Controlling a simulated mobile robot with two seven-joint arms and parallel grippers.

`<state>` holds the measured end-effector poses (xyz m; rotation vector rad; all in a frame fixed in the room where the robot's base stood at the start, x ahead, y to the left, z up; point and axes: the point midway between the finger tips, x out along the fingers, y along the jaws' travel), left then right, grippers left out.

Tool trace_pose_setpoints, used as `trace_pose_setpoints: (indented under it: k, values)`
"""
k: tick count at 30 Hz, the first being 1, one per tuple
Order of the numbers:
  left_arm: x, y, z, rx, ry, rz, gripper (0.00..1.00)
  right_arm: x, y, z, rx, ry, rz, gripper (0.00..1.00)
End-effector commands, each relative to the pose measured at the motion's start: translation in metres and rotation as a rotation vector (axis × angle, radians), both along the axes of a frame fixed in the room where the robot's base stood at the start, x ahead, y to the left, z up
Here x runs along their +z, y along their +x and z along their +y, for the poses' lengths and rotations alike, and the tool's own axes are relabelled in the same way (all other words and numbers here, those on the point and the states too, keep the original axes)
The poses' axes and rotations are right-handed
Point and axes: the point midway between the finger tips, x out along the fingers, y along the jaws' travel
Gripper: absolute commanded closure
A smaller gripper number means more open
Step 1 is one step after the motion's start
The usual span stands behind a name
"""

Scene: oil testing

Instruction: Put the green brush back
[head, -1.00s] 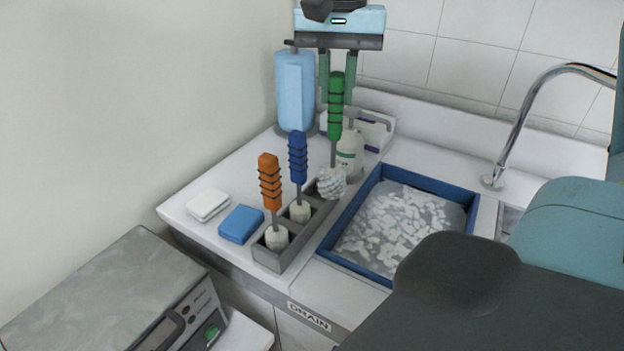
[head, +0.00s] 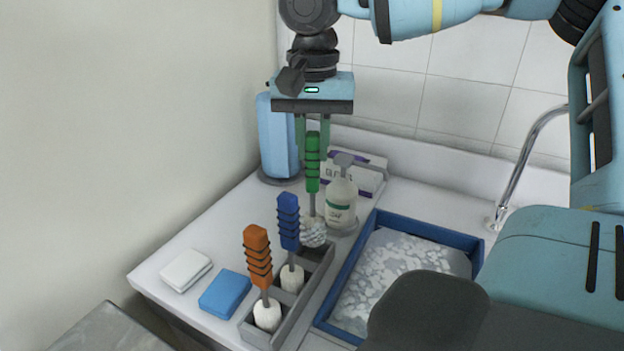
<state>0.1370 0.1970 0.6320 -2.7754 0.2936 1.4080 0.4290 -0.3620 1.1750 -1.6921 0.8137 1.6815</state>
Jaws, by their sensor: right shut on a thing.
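The green brush (head: 312,163) hangs upright, handle up, in my right gripper (head: 312,152), which is shut on the handle. Its white bristle head is at the far end of the grey rack (head: 290,307). I cannot tell whether the head is above the far compartment or inside its top. A blue brush (head: 288,220) stands in the middle compartment and an orange brush (head: 257,256) in the near one, both handle up. My left gripper is not in view.
A soap bottle (head: 341,203) stands close right of the green brush, with a glove box (head: 370,175) behind. A blue paper roll (head: 277,137) is behind left. A blue-rimmed basin (head: 458,240) lies right. Blue (head: 225,293) and white (head: 185,270) sponges lie left.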

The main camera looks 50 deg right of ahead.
Motion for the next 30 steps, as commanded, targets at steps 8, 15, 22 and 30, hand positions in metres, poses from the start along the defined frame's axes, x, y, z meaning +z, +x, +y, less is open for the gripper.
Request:
trace_pose_setpoints:
  k: [8, 15, 22, 30]
  values:
    - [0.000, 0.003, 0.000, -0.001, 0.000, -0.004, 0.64, -0.012, 0.000, 0.000, 0.000, -0.001, -0.001, 1.00]
    - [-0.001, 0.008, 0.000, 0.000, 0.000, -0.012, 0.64, -0.045, -0.001, 0.000, 0.000, -0.001, 0.003, 1.00]
    - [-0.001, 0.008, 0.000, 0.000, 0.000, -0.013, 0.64, -0.061, 0.000, 0.000, 0.000, 0.000, -0.001, 1.00]
    - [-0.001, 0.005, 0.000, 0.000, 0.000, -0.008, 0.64, -0.062, 0.000, 0.000, 0.000, 0.000, -0.001, 1.00]
